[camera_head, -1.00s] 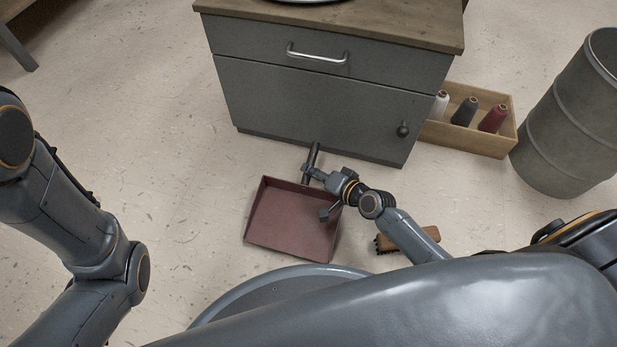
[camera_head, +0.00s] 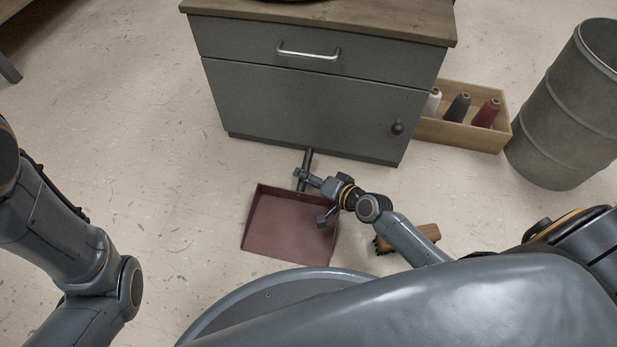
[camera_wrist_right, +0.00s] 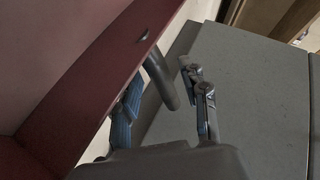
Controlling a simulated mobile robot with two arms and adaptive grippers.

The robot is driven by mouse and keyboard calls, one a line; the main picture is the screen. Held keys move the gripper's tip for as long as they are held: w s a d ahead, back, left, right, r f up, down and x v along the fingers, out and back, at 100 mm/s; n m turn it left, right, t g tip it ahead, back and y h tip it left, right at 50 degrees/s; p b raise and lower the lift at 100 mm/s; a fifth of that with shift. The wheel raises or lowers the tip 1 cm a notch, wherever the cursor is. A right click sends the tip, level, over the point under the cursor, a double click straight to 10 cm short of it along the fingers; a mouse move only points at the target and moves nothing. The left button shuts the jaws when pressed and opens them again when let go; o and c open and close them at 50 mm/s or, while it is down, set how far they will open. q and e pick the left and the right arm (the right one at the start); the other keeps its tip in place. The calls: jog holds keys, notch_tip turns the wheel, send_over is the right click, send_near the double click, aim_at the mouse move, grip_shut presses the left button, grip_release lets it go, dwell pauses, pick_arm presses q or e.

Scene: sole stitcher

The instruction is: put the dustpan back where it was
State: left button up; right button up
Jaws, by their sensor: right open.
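The dark red dustpan (camera_head: 290,231) lies on the floor in front of the grey cabinet, its dark handle (camera_head: 307,160) pointing toward the cabinet. My right gripper (camera_head: 312,196) is open at the handle end of the pan, one finger by the handle and the other over the pan's right side. In the right wrist view the handle (camera_wrist_right: 161,80) sits between the two spread fingers, with a gap to the right finger. The red pan (camera_wrist_right: 88,75) fills the upper left there. My left arm shows at the left edge; its gripper is out of view.
The grey cabinet (camera_head: 300,110) stands just beyond the handle. A wooden brush (camera_head: 425,234) lies under my right forearm. A wooden box (camera_head: 455,133) with thread spools and a grey metal barrel (camera_head: 560,120) stand at right. Floor left of the dustpan is clear.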

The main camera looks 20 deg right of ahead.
jog(key=shift+s+d+r, duration=0.15)
jog(key=shift+s+r, duration=0.1)
jog(key=shift+r, duration=0.05)
jog(key=p+v, duration=0.3)
jog(key=v, duration=0.8)
jog(key=shift+s+p, duration=0.2)
jog(key=shift+p, duration=0.15)
